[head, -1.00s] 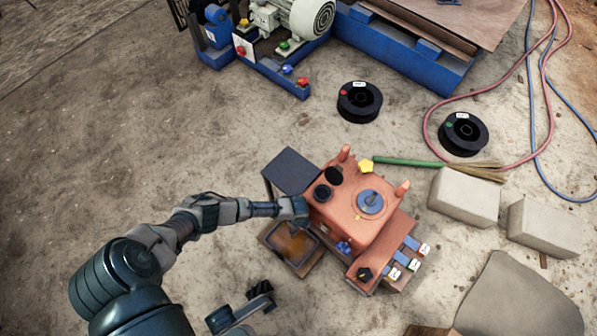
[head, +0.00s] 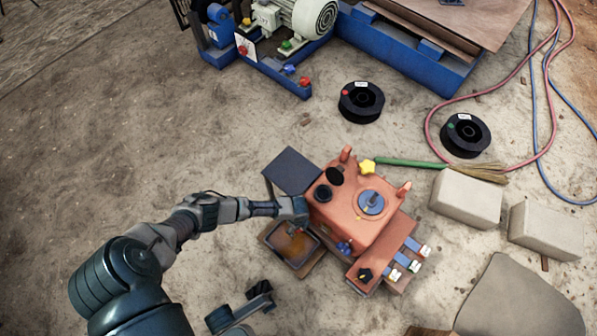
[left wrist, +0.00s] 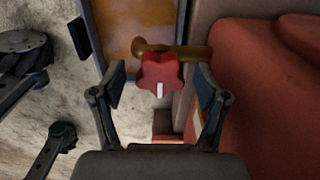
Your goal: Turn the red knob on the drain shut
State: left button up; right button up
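The red knob (left wrist: 161,74) is lobed with a white mark pointing down in the left wrist view, on a brass drain fitting (left wrist: 185,52). My left gripper (left wrist: 160,84) is open, one finger on each side of the knob, with visible gaps. In the head view my left gripper (head: 298,212) is at the left side of the orange housing (head: 345,225) and hides the knob. The brown-filled tray (head: 268,240) lies below it. My right gripper (head: 240,304) is at the bottom edge, its two fingers apart and empty.
A dark flat plate (head: 291,170) lies behind the left gripper. A green-handled brush (head: 410,162), black spools (head: 360,101) and pale blocks (head: 466,198) lie to the right. The concrete floor (head: 110,150) at left is clear.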

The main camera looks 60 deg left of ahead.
pick_arm(q)
notch_tip(320, 180, up, 12)
dwell(1.0)
jog(key=shift+f, duration=0.1)
